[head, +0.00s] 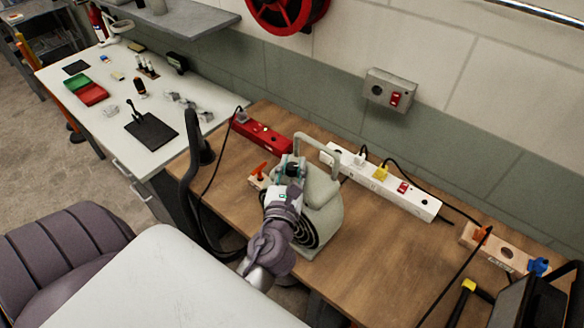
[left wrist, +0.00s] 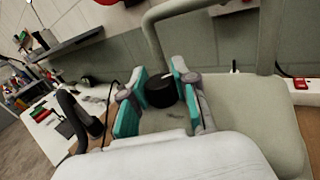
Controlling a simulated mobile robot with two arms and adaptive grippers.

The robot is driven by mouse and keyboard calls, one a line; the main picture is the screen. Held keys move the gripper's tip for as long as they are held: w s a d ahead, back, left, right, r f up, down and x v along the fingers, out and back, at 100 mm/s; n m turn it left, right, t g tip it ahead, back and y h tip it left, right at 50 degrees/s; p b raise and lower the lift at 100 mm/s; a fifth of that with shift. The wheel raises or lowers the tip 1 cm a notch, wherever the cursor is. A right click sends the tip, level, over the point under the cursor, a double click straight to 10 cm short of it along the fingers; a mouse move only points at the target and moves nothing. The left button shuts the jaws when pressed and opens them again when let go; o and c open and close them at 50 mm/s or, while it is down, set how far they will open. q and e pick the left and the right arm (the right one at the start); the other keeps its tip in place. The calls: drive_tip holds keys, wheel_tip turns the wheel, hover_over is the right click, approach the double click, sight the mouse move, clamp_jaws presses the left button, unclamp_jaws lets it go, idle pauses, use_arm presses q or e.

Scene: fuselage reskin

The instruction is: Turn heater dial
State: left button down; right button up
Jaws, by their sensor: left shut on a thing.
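The heater (head: 324,192) is a pale grey-green box with a tube handle and a dark round grille, standing on the wooden bench. Its black dial (left wrist: 160,91) is on the top face and also shows in the head view (head: 293,170). My left gripper (left wrist: 159,88) is over the heater's top, with its teal fingers on either side of the dial, shut on it. In the head view my left gripper (head: 291,168) and forearm cover part of the heater's front. My right gripper is not in view.
A white power strip (head: 380,182) and a red one (head: 262,136) lie behind the heater. An orange-handled tool (head: 258,171) is just left of it. The heater's handle (head: 318,147) rises close to my gripper. Bench right of the heater is mostly clear.

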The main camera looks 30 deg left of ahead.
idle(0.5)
use_arm(q)
drive_tip(key=c, duration=0.9)
unclamp_jaws()
drive_tip(key=shift+o, duration=0.2)
drive_tip(key=v, duration=1.2)
drive_tip(key=shift+d, duration=0.2)
drive_tip(key=shift+w, duration=0.1)
